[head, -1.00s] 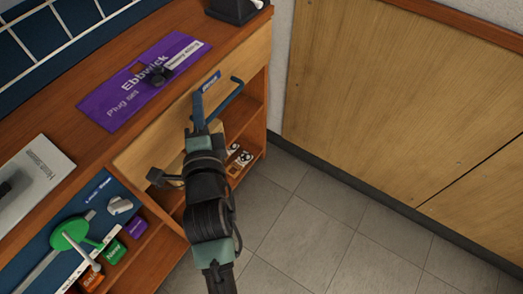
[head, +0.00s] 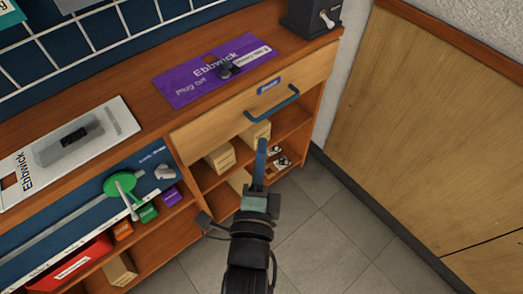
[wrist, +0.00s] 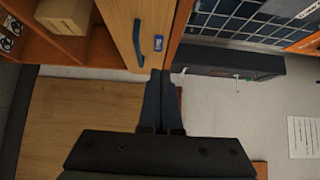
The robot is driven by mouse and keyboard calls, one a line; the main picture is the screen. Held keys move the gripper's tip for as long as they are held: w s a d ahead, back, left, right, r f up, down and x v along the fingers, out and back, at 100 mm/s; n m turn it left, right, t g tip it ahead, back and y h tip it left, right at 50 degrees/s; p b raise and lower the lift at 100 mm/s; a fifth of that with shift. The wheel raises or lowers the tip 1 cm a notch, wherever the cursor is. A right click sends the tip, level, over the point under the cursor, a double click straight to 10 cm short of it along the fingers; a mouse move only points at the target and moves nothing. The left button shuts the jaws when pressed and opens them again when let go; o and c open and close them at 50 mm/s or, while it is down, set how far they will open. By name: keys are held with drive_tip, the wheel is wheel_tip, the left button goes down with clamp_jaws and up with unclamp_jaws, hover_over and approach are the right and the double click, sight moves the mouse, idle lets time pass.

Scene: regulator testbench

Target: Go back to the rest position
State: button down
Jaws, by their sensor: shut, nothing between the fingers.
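My gripper (head: 261,158) is in the lower middle of the head view, in front of the wooden bench. Its blue fingers are together with nothing between them. The fingers also show closed in the wrist view (wrist: 160,75). Behind the fingertips is a wooden drawer front (head: 228,112) with a blue bar handle (head: 272,104). In the head view the fingertips appear just below the handle and apart from it. The drawer looks shut.
Open shelves under the drawer hold cardboard boxes (head: 221,158). A purple mat (head: 190,86) and a dark box with a switch (head: 312,14) are on the bench top. A green-handled part (head: 118,185) is at the left. Tiled floor (head: 320,225) lies free at right.

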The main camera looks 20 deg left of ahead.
drive_tip(key=shift+s+d, duration=0.1)
drive_tip(key=shift+s, duration=0.25)
drive_tip(key=w+d+r+n+t, duration=0.2)
drive_tip(key=w+r+n, duration=0.15)
drive_tip(key=r, duration=0.85)
drive_tip(key=w+d+r+n+t, duration=0.2)
drive_tip(key=r+n, duration=0.3)
drive_tip(key=r, duration=0.8)
drive_tip(key=s+d+r+n+t+h, duration=0.1)
drive_tip(key=s+d+r+n+t, duration=0.25)
drive_tip(key=r, duration=0.85)
drive_tip(key=s+d+r+n+t+h, duration=0.15)
drive_tip(key=s+r+n, duration=0.35)
drive_tip(key=r, duration=0.8)
wheel_tip(320, 180, up, 33)
drive_tip(key=a+p, duration=0.1)
drive_tip(key=p, duration=3.3)
drive_tip(key=shift+s+m+t, duration=0.15)
drive_tip(key=shift+m+t, duration=0.15)
drive_tip(key=shift+m, duration=0.1)
